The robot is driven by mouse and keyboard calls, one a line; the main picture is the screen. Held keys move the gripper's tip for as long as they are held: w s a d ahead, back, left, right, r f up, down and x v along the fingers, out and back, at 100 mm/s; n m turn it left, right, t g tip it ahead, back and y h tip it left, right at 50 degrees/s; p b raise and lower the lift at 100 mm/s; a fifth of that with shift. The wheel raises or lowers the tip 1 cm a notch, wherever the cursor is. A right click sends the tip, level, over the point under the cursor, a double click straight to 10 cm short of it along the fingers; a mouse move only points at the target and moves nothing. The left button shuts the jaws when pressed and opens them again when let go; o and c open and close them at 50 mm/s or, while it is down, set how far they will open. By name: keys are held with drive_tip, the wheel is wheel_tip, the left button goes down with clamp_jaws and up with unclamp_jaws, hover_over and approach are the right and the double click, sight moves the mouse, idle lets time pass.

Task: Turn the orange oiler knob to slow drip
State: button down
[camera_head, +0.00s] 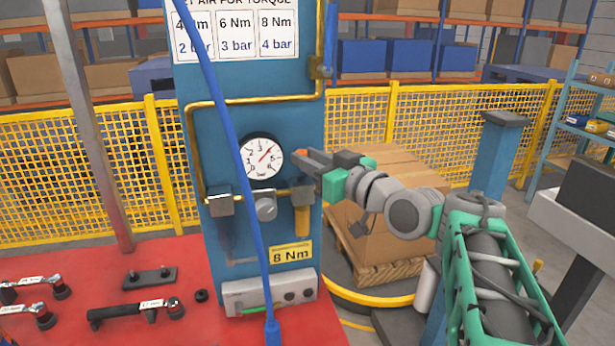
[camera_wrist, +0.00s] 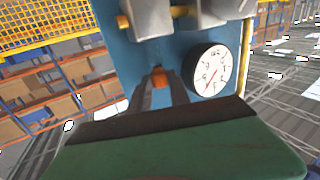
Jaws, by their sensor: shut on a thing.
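The orange oiler knob (camera_head: 301,153) shows as a small orange bit at the tips of my gripper (camera_head: 303,157), to the right of the gauge on the blue panel. In the wrist view the knob (camera_wrist: 160,77) sits between the two dark fingertips (camera_wrist: 160,82), and my gripper is shut on it. The fingers hide most of the knob in the head view. The oiler (camera_head: 302,222), with an amber bowl, hangs below the yellow pipe, under my fingers. The drip itself cannot be seen.
The pressure gauge (camera_head: 262,158) is close to the left of my fingers; its red needle points up and right. A blue hose (camera_head: 222,110) hangs in front of the panel (camera_head: 290,120). Torque wrenches (camera_head: 135,311) lie on the red bench (camera_head: 90,268). A pallet with boxes (camera_head: 385,235) stands behind my arm.

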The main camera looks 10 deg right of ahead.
drive_tip(key=shift+w+d+f+n+g+y+b, duration=0.1)
drive_tip(key=shift+d+n+g+y+b, duration=0.1)
drive_tip(key=shift+n+g+y, duration=0.5)
drive_tip(key=shift+w+d+n+g+y+b, duration=0.1)
drive_tip(key=shift+n+g+y+b, duration=0.15)
drive_tip(key=shift+n+y, duration=0.45)
drive_tip(key=shift+y, duration=0.4)
drive_tip(key=c, duration=1.5)
unclamp_jaws()
drive_tip(key=shift+a, duration=0.1)
